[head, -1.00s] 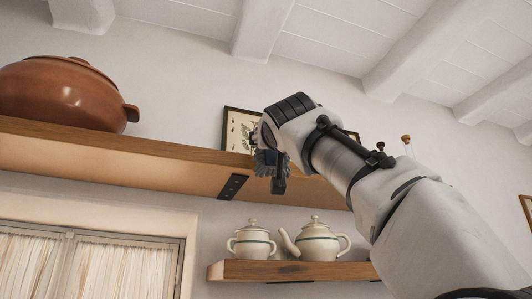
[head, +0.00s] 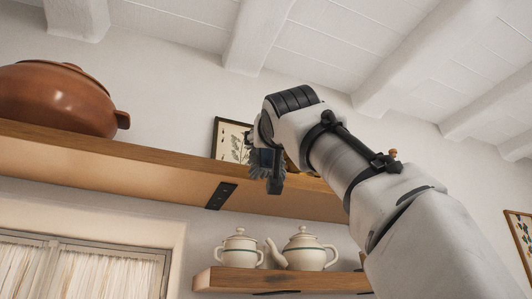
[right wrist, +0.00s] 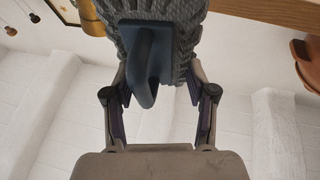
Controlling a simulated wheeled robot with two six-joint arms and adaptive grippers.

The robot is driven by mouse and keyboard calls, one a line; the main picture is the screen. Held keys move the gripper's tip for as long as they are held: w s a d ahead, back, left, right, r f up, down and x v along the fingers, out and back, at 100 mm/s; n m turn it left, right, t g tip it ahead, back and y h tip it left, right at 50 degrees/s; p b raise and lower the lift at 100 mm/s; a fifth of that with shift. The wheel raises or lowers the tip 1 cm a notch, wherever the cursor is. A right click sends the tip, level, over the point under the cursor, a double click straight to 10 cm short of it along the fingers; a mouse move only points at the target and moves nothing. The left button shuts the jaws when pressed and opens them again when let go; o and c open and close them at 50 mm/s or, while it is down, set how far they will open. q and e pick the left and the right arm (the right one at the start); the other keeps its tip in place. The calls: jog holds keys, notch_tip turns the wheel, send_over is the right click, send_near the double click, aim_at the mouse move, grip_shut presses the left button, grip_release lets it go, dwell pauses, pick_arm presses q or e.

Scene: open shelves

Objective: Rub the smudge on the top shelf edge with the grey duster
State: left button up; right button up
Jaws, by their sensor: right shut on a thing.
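My right gripper (head: 271,172) is shut on the grey duster (head: 254,160), in front of the long wooden top shelf (head: 130,163). In the right wrist view the duster (right wrist: 188,40) has a shaggy grey pad and a blue back with a loop handle. The fingers (right wrist: 158,80) close on it from both sides. The top shelf edge (right wrist: 275,12) shows at the upper right there. I cannot tell from these views whether the duster touches the edge. I see no clear smudge; my right arm hides part of the edge. My left gripper is not in view.
A brown clay pot (head: 58,98) stands at the left on the top shelf. A framed picture (head: 230,138) leans behind my gripper. On the lower shelf (head: 240,280) stand a sugar bowl (head: 240,250) and a teapot (head: 303,250). A curtained window (head: 70,270) is lower left.

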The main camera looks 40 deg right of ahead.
jog(key=shift+y, duration=0.4)
jog(key=shift+w+d+f+p, duration=0.1)
jog(key=shift+w+d+p, duration=0.25)
jog(key=shift+w, duration=0.75)
jog(key=shift+w+d+r+p, duration=0.1)
jog(key=shift+w+d+p, duration=0.1)
jog(key=shift+w+p, duration=0.6)
jog(key=shift+w+d+f+p, duration=0.1)
jog(key=shift+w+d+p, duration=0.15)
jog(key=shift+w, duration=1.1)
jog(key=shift+w+d+p, duration=0.25)
jog(key=shift+w+p, duration=0.2)
jog(key=shift+w, duration=0.55)
